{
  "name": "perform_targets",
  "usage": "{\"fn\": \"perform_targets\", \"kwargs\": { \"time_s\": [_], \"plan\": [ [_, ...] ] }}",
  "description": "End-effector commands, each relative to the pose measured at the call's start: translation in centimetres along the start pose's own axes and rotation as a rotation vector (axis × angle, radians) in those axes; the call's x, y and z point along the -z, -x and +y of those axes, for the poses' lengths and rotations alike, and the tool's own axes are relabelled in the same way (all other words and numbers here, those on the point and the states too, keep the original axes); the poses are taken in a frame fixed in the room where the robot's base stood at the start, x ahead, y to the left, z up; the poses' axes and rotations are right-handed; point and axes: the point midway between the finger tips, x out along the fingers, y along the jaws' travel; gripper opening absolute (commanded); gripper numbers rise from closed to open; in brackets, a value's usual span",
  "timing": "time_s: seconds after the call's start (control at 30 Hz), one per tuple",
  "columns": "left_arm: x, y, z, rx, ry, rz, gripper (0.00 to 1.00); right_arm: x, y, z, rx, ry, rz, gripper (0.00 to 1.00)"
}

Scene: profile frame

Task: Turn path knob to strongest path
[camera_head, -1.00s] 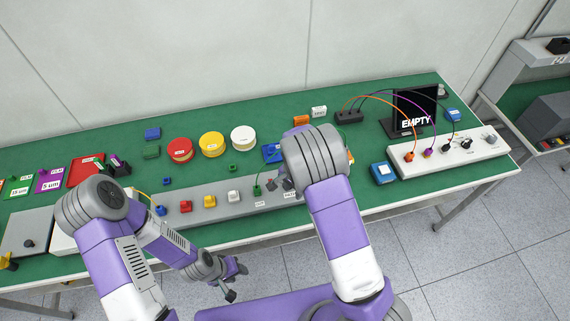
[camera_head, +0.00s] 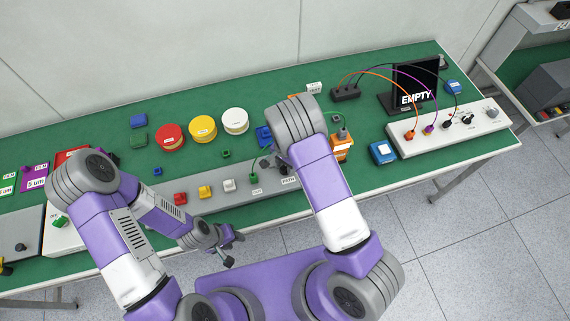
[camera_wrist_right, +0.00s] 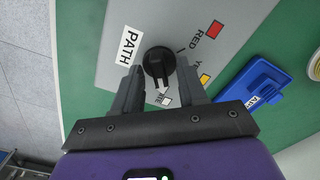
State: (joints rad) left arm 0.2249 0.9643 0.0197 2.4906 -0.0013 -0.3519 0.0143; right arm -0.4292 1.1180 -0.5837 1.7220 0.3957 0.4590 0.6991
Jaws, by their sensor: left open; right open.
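The black path knob (camera_wrist_right: 157,62) sits on a grey panel (camera_wrist_right: 125,22) beside a "PATH" label (camera_wrist_right: 128,46). Red, yellow and white squares are marked around it, and its pale pointer tip is towards the white square (camera_wrist_right: 167,101). My right gripper (camera_wrist_right: 156,74) is open, with one finger on each side of the knob; I cannot tell whether they touch it. In the head view the right wrist largely hides the knob, beside the "PATH" label (camera_head: 288,180). My left gripper (camera_head: 231,248) is open and empty in front of the table edge.
Red (camera_head: 170,138), yellow (camera_head: 202,129) and white (camera_head: 235,121) round containers stand behind the panel. A monitor (camera_head: 416,84) reading "EMPTY" and a cabled white box (camera_head: 449,128) are at the right. A blue device (camera_head: 383,153) and an orange block (camera_head: 342,148) lie nearer.

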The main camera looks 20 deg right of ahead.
Motion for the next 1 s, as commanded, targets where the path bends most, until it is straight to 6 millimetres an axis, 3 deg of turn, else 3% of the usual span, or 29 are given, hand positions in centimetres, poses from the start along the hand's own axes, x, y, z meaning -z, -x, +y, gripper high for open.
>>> {"fn": "perform_targets", "kwargs": {
  "time_s": [0.27,0.53,1.0],
  "plan": [
    [-0.01,0.01,0.01,0.0,0.0,0.0,0.43,-0.03,-0.14,-0.02,0.0,0.001,0.0,0.4],
    [-0.01,0.01,0.01,0.0,0.0,0.0,0.43,-0.03,-0.11,-0.02,0.0,0.001,0.0,0.0],
    [0.01,-0.42,-0.15,0.0,0.0,0.0,0.43,-0.03,-0.15,-0.08,0.002,0.074,-0.001,0.0]
  ]
}}
